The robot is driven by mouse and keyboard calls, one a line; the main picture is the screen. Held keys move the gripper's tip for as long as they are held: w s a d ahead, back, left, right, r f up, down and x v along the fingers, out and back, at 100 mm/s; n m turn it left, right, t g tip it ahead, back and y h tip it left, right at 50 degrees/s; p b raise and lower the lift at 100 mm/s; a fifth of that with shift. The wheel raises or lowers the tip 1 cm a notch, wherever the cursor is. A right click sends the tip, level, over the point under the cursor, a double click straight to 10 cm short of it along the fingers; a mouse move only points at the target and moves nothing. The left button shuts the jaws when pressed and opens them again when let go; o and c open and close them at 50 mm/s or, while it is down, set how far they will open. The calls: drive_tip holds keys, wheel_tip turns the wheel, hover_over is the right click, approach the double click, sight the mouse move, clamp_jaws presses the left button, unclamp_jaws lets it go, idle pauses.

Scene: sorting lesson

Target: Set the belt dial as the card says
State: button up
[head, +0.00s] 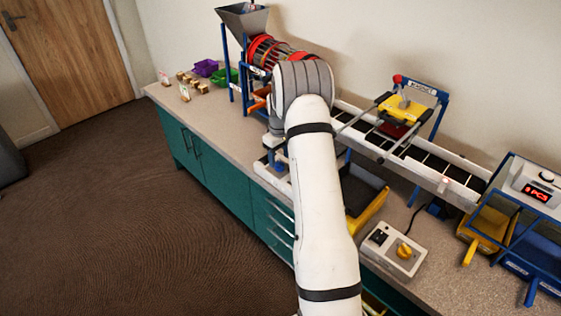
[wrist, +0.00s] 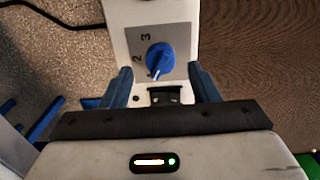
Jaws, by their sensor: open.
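The blue belt dial (wrist: 160,57) sits on a grey plate with the numbers 2 and 3 beside it in the wrist view. Its pale pointer mark faces down and slightly left in the picture, toward my gripper and away from both numbers. My gripper (wrist: 159,70) is open, with one blue finger on each side of the dial's near edge. In the head view my arm hides most of this place.
The conveyor (head: 430,165) runs along the counter with a yellow magnet unit (head: 400,108) over it. A white box with a yellow knob (head: 404,251) lies at front right. Small blocks (head: 198,84) and purple and green trays stand far left. The floor (head: 130,230) is clear.

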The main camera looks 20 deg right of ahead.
drive_tip(key=shift+f, duration=1.45)
drive_tip(key=shift+c, duration=0.4)
drive_tip(key=c, duration=0.9)
